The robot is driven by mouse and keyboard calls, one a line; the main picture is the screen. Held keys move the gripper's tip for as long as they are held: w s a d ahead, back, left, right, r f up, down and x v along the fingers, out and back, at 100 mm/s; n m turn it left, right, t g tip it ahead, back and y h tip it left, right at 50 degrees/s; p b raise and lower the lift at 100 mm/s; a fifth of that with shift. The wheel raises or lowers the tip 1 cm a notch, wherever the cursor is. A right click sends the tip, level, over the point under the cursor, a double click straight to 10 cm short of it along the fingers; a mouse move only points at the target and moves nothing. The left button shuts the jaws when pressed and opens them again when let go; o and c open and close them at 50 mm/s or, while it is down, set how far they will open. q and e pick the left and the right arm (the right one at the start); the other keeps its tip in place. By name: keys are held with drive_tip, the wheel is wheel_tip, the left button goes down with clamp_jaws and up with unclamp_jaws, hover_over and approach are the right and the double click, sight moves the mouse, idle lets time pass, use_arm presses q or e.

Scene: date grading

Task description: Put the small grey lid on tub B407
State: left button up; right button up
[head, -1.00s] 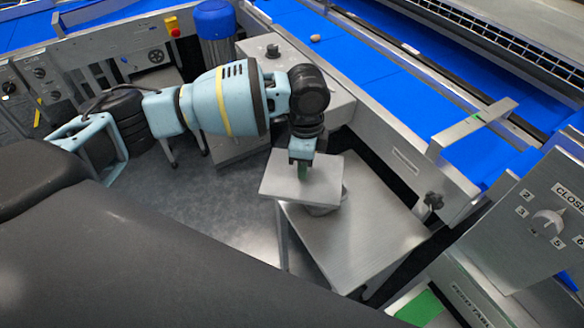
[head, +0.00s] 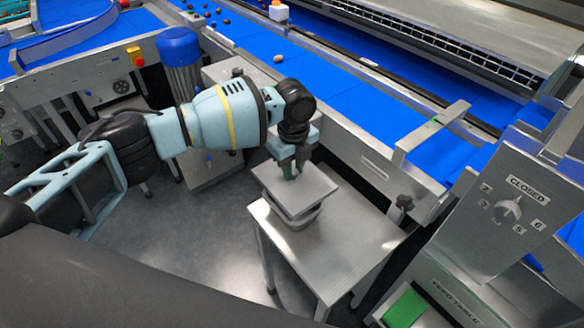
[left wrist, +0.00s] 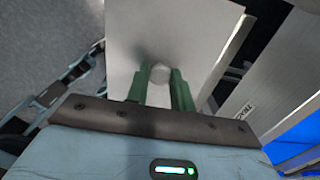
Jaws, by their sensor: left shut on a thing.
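The grey lid (head: 312,187) is a flat square plate, held by its knob in my left gripper (head: 292,170). In the left wrist view the green fingers (left wrist: 159,88) are closed on the small knob (left wrist: 159,72) in the middle of the lid (left wrist: 190,28). A grey tub (head: 298,221) stands on a small steel table (head: 345,250), directly below the lid and mostly hidden by it. The lid looks roughly level over the tub; I cannot tell whether it touches the rim. No label B407 is readable. My right gripper is not in view.
A blue conveyor (head: 340,80) with a steel side frame runs behind the table. A control panel (head: 505,205) with a dial marked CLOSED stands at the right, with a green pad (head: 404,308) below it. The table top around the tub is clear.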

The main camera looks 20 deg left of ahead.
sight(293, 185)
use_arm(q)
drive_tip(key=shift+f, duration=0.15)
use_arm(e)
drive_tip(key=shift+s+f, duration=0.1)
